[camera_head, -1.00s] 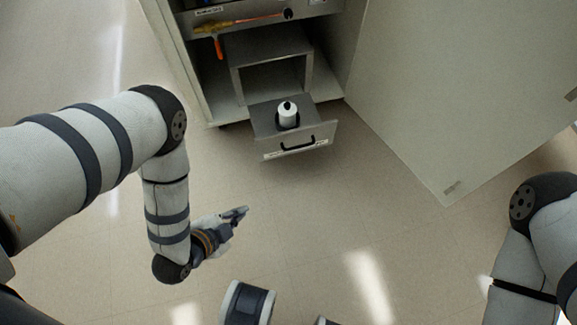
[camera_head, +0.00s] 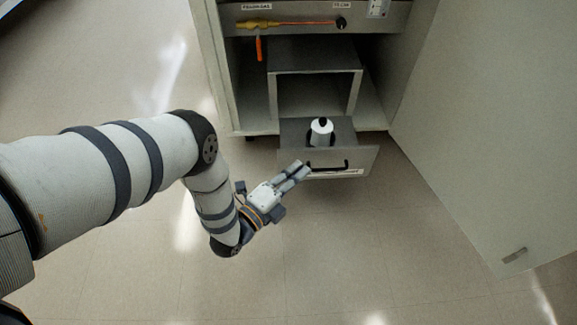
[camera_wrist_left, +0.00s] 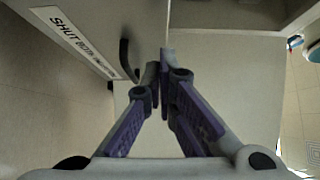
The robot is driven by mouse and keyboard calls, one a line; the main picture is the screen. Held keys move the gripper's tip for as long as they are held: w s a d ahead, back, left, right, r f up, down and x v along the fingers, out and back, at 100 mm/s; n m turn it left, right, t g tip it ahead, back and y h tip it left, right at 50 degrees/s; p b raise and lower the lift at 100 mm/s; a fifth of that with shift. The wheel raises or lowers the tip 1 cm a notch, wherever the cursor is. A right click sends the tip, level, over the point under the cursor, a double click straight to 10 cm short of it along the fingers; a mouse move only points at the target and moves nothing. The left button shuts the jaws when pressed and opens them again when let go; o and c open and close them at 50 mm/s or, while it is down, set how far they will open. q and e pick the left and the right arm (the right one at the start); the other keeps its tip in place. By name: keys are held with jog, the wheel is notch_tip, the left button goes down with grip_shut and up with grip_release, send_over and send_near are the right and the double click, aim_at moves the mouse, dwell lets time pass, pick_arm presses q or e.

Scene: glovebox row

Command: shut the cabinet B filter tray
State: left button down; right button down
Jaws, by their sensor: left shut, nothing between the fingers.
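The filter tray (camera_head: 342,158) is a grey drawer pulled out from the low part of the cabinet. It has a dark bar handle and a label on its front, and a white bottle with a black cap (camera_head: 321,131) stands inside it. My left gripper (camera_head: 302,171) is shut and empty, its fingertips close to the left part of the tray front; I cannot tell whether they touch. In the left wrist view the tray front with its label (camera_wrist_left: 85,40) and handle (camera_wrist_left: 127,60) lies just left of the fingertips (camera_wrist_left: 160,72). My right gripper is not in view.
The cabinet door (camera_head: 490,120) stands wide open on the right. The floor in front is clear.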

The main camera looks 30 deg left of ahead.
pick_arm(q)
jog(key=shift+w+a, duration=0.6)
jog(key=shift+w, duration=0.3)
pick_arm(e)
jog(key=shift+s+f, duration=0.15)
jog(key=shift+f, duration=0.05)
pick_arm(q)
jog(key=shift+w+a+b, duration=0.1)
jog(key=shift+b, duration=0.2)
